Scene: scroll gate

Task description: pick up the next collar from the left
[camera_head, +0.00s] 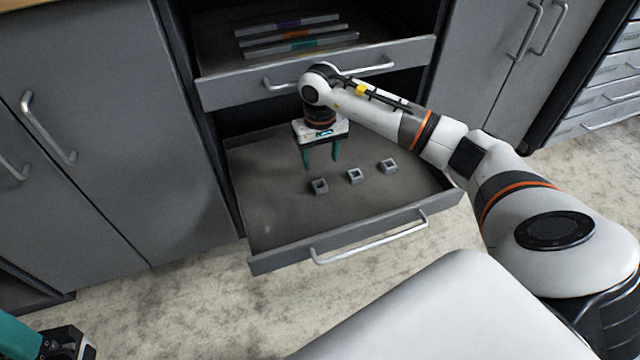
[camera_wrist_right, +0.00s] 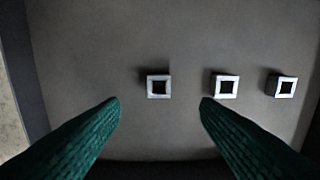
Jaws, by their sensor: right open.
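Three small grey square collars with square holes stand in a row on the lower drawer floor: the left one (camera_head: 319,187), the middle one (camera_head: 354,176) and the right one (camera_head: 389,166). My right gripper (camera_head: 320,163), with teal fingers, is open and empty, pointing down above the drawer just behind the left collar. In the right wrist view the left collar (camera_wrist_right: 158,95) appears between and just beyond the fingertips (camera_wrist_right: 160,104), not gripped. The middle collar (camera_wrist_right: 225,95) and right collar (camera_wrist_right: 286,95) are to its right. My left gripper (camera_head: 30,340) shows only partly at the lower left corner.
The lower drawer (camera_head: 375,228) is pulled out, its floor otherwise clear. Above it, the upper drawer (camera_head: 232,92) holds several grey bars with coloured bands, and its front is close behind my right wrist. Grey cabinet doors (camera_head: 100,120) flank the drawers.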

